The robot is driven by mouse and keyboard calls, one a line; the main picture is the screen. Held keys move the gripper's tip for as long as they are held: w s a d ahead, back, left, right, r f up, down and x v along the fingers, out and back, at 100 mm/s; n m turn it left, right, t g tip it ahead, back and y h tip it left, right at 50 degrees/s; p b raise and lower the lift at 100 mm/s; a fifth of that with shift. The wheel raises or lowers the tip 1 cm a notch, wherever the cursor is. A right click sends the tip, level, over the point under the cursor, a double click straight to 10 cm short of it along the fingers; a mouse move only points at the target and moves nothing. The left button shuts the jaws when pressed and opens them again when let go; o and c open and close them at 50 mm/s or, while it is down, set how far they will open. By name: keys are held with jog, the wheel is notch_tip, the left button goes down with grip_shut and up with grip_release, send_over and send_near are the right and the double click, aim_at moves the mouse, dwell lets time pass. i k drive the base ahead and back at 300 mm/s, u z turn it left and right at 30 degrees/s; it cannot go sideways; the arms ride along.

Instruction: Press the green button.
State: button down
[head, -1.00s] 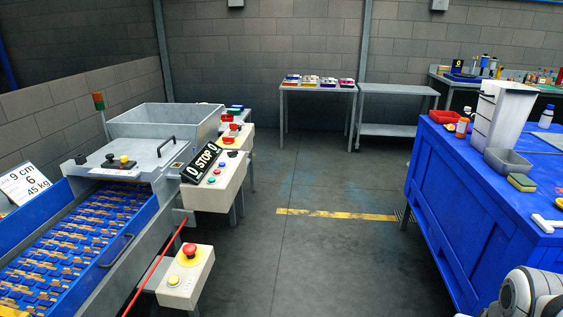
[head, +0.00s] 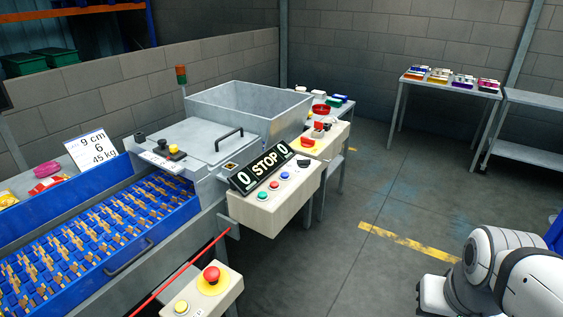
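The green button (head: 262,195) is a small round teal-green button on the sloped top of a cream control box (head: 272,215). It sits at the near end of a row, with a red button (head: 274,185) and a blue button (head: 285,174) beyond it. A black knob (head: 304,162) is at the far end. Behind the row stands a black display reading "0 STOP 0" (head: 265,168). White and grey links of my arm show at the lower right, well apart from the box. My gripper cannot be made out.
A cream box with a red emergency stop (head: 212,276) and a yellow button (head: 181,307) stands low in front. A red rod (head: 180,272) runs beside the blue conveyor tray (head: 100,235). A metal machine with a handled lid is behind. Open floor lies to the right.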

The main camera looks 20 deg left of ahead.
aim_at(262, 195)
jog(key=u, duration=0.7)
jog(key=i, duration=1.1)
jog(key=u, duration=0.55)
jog(key=k, duration=0.95)
jog(key=u, duration=0.15)
jog(key=i, duration=0.95)
jog(key=z, duration=0.05)
